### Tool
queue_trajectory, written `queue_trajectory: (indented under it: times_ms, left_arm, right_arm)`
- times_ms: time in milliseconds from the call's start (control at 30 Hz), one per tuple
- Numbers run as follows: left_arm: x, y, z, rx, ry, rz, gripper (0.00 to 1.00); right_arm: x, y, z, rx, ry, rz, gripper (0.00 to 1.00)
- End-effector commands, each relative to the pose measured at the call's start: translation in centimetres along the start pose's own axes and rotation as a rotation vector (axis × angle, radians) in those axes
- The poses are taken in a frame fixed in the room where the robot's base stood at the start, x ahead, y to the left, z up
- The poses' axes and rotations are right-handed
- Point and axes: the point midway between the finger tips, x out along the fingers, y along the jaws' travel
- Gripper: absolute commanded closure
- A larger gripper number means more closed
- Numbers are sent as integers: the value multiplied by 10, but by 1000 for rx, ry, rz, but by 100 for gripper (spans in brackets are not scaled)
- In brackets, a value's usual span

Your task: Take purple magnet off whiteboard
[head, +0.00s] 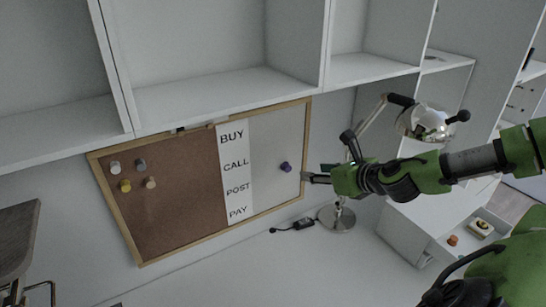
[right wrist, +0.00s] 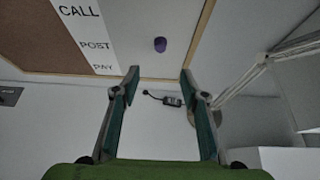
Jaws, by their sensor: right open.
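The purple magnet (head: 286,167) sits on the white right-hand part of the whiteboard (head: 262,133), which has a wooden frame and a cork part on its left. In the right wrist view the purple magnet (right wrist: 160,44) is beyond the fingertips, roughly midway between them. My right gripper (head: 308,178) is to the right of the magnet, near the board's right frame edge. In the right wrist view its two fingers (right wrist: 160,72) are spread apart with nothing between them. My left gripper is not in view.
A silver desk lamp (head: 422,122) stands right of the board, behind my right arm. White shelves (head: 230,90) overhang the board's top. A small black adapter (head: 303,224) lies below it. Desk space below is mostly clear.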

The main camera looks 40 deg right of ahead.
Motion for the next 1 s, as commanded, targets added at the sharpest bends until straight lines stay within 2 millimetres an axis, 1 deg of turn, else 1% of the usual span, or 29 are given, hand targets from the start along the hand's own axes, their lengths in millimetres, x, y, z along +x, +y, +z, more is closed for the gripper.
queue_trajectory:
  times_ms: [33, 133, 267, 500, 700, 800, 1000]
  left_arm:
    - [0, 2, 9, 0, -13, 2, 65]
    - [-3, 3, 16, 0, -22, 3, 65]
    - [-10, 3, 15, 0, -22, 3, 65]
    - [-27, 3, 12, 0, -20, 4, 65]
    - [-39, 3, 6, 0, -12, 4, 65]
    - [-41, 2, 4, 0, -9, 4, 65]
    - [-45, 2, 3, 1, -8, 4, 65]
  right_arm:
    - [0, 0, 0, 0, 0, 0, 60]
    - [3, 0, 0, 0, 1, 1, 60]
    - [18, 1, 1, 2, 2, 4, 60]
    - [53, 1, 2, 6, 0, 3, 60]
    - [75, 0, 3, 5, -3, 0, 60]
    - [82, 0, 2, 3, -1, -1, 60]
    - [89, -1, 1, 2, -1, -1, 60]
